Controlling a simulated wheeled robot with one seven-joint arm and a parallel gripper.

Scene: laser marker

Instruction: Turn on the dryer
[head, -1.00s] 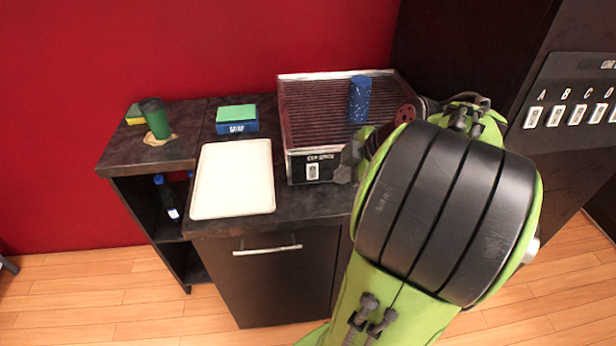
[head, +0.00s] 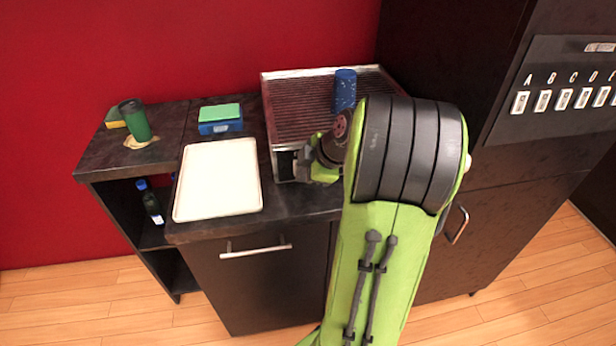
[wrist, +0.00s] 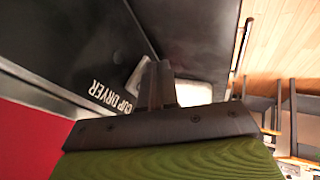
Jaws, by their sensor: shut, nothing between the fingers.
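The cup dryer (head: 285,112) is a box with a ridged, metal-rimmed top at the back of the counter. Its dark front panel shows in the wrist view with the lettering "CUP DRYER" (wrist: 110,96). A light-coloured switch (wrist: 134,80) sits beside the lettering, partly hidden behind my fingers. My gripper (wrist: 161,66) is shut and empty, its fingertips close in front of the switch. I cannot tell whether they touch it. In the head view my gripper (head: 307,163) is at the dryer's front face and hides the switch there. A blue speckled cup (head: 345,88) stands upright on the dryer.
A white tray (head: 218,180) lies on the counter left of the dryer. A blue box with a green top (head: 220,119) and a green cup (head: 135,120) stand further left. A tall dark cabinet with a lettered switch panel (head: 560,90) is at the right.

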